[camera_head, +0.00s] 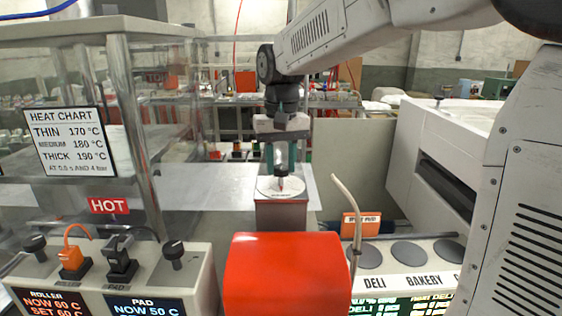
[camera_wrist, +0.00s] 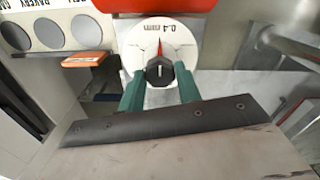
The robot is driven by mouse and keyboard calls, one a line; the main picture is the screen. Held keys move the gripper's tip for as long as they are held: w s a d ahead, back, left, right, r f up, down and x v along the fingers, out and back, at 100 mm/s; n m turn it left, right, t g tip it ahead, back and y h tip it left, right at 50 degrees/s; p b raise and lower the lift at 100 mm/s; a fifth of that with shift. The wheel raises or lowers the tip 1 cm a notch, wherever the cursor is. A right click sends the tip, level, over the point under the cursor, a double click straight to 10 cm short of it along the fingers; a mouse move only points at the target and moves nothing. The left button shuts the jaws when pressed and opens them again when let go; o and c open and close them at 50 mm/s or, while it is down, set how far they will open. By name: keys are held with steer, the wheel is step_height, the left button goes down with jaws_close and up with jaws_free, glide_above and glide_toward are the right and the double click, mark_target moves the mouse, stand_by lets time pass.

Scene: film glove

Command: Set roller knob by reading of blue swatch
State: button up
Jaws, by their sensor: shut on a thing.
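My gripper (camera_head: 281,170), with teal fingers, points down at a pedestal in the middle of the head view. It is shut on a small black knob (camera_wrist: 160,71) at the centre of a white round dial (camera_wrist: 134,63). The dial, also in the head view (camera_head: 264,188), reads "0.4 mm" and has a red pointer. The likely roller knob (camera_head: 35,244) is black, on the left panel, far from my gripper. The roller display (camera_head: 50,303) reads NOW 60 C, SET 60 C. I cannot make out a blue swatch.
A heat chart (camera_head: 70,142) reads THIN 170, MEDIUM 180, THICK 190 °C. The pad display (camera_head: 150,307) reads NOW 50 C. A red box (camera_head: 287,275) stands in front of the pedestal. An orange block (camera_head: 361,226) and a DELI/BAKERY panel (camera_head: 430,280) are at right.

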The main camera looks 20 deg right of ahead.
mark_target(281, 166)
steer(key=o, duration=1)
steer(key=shift+c, duration=0.2)
step_height(281, 166, up, 8)
steer(key=shift+f, duration=0.1)
steer(key=s+d+f, duration=0.1)
steer(key=s+f, duration=0.3)
steer(key=s, duration=0.5)
steer(key=s+f+n, duration=0.1)
steer(key=s+f, duration=0.3)
steer(key=s, duration=0.5)
steer(key=s+d+f+n+t, duration=0.1)
steer(key=s+f, duration=0.4)
steer(key=s, duration=0.4)
steer(key=shift+s+d, duration=0.35)
steer(key=shift+s, duration=0.05)
